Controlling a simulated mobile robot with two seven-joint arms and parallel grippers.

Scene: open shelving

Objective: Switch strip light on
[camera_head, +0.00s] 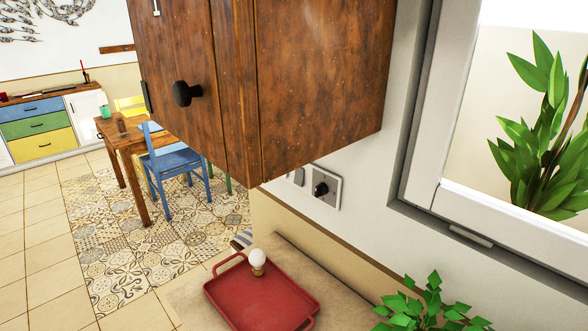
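A square wall plate (325,187) with a black knob or switch in its middle is on the wall just below the wooden cabinet. A second pale plate (297,177) beside it is partly hidden by the cabinet's lower corner. I cannot make out a strip light; the underside of the cabinet is not visible from here. Neither of my grippers is in view.
The wooden wall cabinet (315,75) with a black knob (186,93) hangs close in front. A red tray (262,298) with a white bulb-shaped item (257,260) sits on the counter below. A leafy plant (430,308) stands at right by the window frame (425,110).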

